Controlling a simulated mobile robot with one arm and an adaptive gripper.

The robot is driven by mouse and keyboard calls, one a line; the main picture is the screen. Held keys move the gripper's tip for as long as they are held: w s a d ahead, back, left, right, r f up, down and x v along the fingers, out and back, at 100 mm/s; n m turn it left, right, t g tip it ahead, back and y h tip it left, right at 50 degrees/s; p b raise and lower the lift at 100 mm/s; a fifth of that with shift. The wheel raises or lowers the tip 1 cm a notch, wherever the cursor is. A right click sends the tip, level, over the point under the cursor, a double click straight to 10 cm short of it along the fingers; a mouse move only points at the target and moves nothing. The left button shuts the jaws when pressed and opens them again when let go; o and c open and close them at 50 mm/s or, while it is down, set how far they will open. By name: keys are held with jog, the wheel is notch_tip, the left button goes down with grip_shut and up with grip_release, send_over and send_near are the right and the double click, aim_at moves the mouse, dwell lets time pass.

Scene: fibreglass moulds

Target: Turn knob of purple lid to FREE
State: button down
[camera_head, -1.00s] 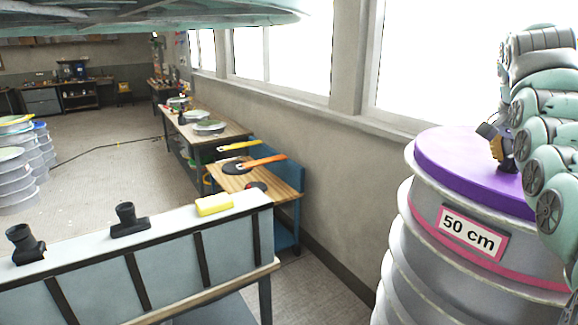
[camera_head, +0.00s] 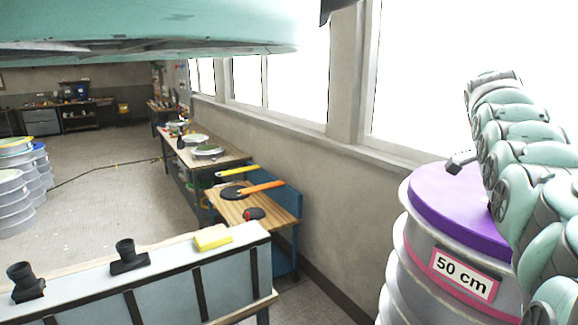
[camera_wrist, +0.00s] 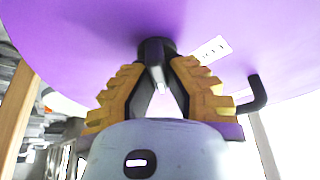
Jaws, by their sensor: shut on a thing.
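The purple lid (camera_head: 455,205) lies on top of a grey ribbed drum (camera_head: 425,245) at the right of the head view. The lid's purple face fills the top of the wrist view (camera_wrist: 80,40). My gripper (camera_wrist: 158,68) has yellow-padded fingers on both sides of a dark knob (camera_wrist: 155,47) on the lid, and is shut on it. A white label (camera_wrist: 213,50) with small, unreadable print is just right of the knob. In the head view my arm hides the knob and most of the gripper.
A "50 cm" label (camera_head: 464,274) is on the drum's side. A black bent handle (camera_wrist: 254,94) is right of the gripper. A wall with windows stands behind the drum. A bench with a yellow sponge (camera_head: 213,238) is at the left front.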

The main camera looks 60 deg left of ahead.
jog(key=shift+p, duration=0.3)
dwell(0.4)
jog(key=c, duration=1)
grip_release()
jog(key=v, duration=0.3)
jog(key=shift+s+a+r, duration=0.1)
jog(key=shift+s+a, duration=0.85)
jog(key=shift+s, duration=0.15)
jog(key=s+a, duration=0.6)
jog(key=shift+s+a, duration=0.2)
jog(key=shift+s, duration=0.2)
